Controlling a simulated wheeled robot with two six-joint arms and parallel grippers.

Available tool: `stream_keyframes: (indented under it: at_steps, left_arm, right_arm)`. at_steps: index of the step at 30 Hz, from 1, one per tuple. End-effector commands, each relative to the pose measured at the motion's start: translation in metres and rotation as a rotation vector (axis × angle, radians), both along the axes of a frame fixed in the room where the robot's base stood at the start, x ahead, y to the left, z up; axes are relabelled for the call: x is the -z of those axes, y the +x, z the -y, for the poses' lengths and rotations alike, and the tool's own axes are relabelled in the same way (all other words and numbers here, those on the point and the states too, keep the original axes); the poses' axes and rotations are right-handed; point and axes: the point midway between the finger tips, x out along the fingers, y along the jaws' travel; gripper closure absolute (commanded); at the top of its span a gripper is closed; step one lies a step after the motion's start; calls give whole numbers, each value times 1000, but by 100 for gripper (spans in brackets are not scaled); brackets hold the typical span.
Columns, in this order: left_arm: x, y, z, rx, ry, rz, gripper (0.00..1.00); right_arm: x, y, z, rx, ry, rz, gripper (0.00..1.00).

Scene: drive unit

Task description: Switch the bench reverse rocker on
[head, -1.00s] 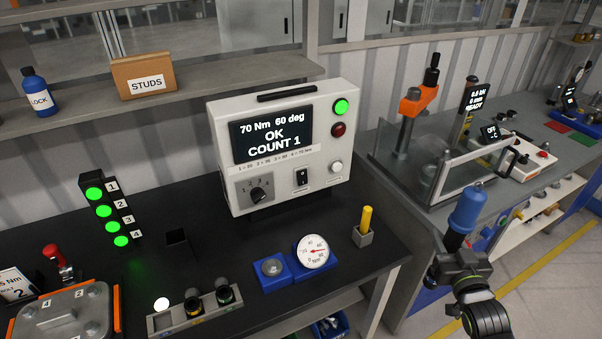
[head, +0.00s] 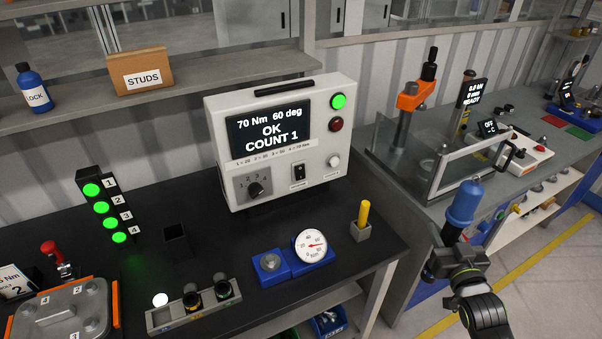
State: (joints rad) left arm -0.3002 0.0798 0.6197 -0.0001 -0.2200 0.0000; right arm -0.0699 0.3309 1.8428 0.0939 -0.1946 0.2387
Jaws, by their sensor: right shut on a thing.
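The white controller box (head: 281,141) stands on the black bench. Its screen (head: 269,129) reads "70 Nm 60 deg OK COUNT 1". A small black rocker (head: 299,172) sits on its lower front between a rotary knob (head: 256,189) and a round white button (head: 333,161); its label is too small to read and I cannot tell its position. My right gripper (head: 453,232) is shut on a blue cylindrical tool with a dark lower part (head: 465,203). It holds it upright, right of the bench and well away from the rocker. My left gripper is not in view.
A gauge on a blue base (head: 311,246), a yellow-handled tool in a holder (head: 363,219) and a strip of sockets (head: 194,306) stand on the bench. A green-lit stack (head: 104,207) is at left. A clear-guarded press (head: 440,165) stands at right.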

Motion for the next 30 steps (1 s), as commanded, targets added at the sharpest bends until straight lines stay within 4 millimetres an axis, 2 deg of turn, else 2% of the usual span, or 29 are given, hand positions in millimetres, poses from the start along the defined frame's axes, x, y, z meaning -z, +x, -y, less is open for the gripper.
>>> stream_keyframes:
  at_steps: [1,5,30]
  left_arm:
    - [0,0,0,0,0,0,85]
    - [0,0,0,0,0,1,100]
    - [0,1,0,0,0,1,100]
  right_arm:
    - [-2,0,-1,-1,0,4,100]
    - [-2,0,-1,-1,0,4,100]
    - [-2,0,-1,-1,0,5,100]
